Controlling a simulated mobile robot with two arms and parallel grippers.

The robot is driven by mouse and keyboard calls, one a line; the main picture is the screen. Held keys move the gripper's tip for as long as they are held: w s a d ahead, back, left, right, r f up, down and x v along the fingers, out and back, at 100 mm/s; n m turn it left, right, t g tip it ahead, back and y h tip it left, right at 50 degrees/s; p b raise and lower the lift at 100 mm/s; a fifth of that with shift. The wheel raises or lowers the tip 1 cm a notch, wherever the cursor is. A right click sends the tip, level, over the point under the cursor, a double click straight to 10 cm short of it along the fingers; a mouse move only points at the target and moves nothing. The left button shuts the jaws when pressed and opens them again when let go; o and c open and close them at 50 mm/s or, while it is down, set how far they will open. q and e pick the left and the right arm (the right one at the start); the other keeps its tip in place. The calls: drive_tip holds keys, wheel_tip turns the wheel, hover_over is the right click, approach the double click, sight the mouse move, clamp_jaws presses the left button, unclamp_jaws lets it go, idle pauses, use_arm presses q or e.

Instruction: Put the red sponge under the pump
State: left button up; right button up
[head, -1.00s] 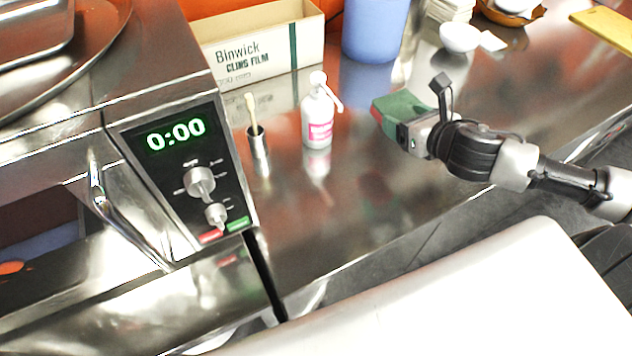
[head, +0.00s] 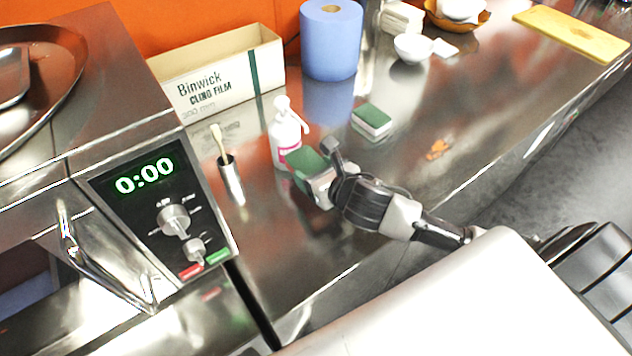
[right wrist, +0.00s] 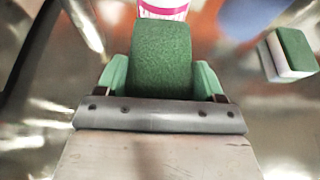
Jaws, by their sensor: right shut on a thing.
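In the right wrist view the sponge (right wrist: 162,58) sits between the two green fingers. The white pump bottle (head: 283,138) with a pink label stands upright just behind the sponge, its nozzle pointing right. The sponge hides the bottle's lower right part; I cannot tell whether they touch. The bottle's label also shows in the right wrist view (right wrist: 163,10). My left gripper is not in view.
A second sponge, white with a green top (head: 372,120), lies on the steel counter to the right. A metal cup with a brush (head: 231,180) stands left of the bottle. The cling film box (head: 222,80) and blue roll (head: 331,45) are behind. The counter's front is clear.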

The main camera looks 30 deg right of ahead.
drive_tip(key=shift+f, duration=2.05)
drive_tip(key=shift+f, duration=0.1)
drive_tip(key=o, duration=0.9)
drive_tip(key=shift+s, duration=0.2)
drive_tip(key=b+v, duration=0.1)
drive_tip(key=v, duration=1.1)
drive_tip(key=shift+w, duration=0.1)
